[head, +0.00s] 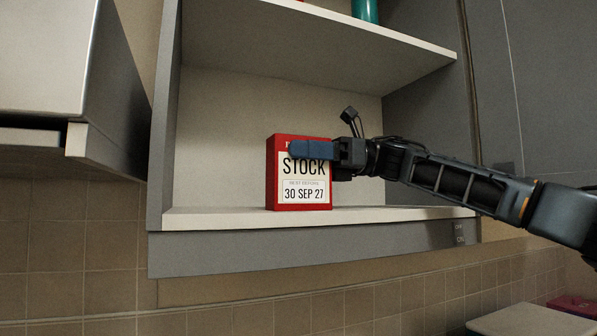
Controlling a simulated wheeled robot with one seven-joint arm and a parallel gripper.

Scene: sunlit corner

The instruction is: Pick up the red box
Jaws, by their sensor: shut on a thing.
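The red box (271,180) stands upright at the front of the lower shelf in the open wall cabinet. Its white label reads "STOCK" and "30 SEP 27". My gripper (312,150) reaches in from the right and is shut on the box near its top. One blue finger lies across the front face, over the upper part of the label; the other finger is hidden behind the box. The box's base appears at shelf level; I cannot tell whether it touches.
The lower shelf (400,213) is otherwise bare. The upper shelf (310,40) holds a teal object (365,10) and a bit of something red. A grey hood-like unit (45,55) is at left. A red item (573,305) lies at lower right.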

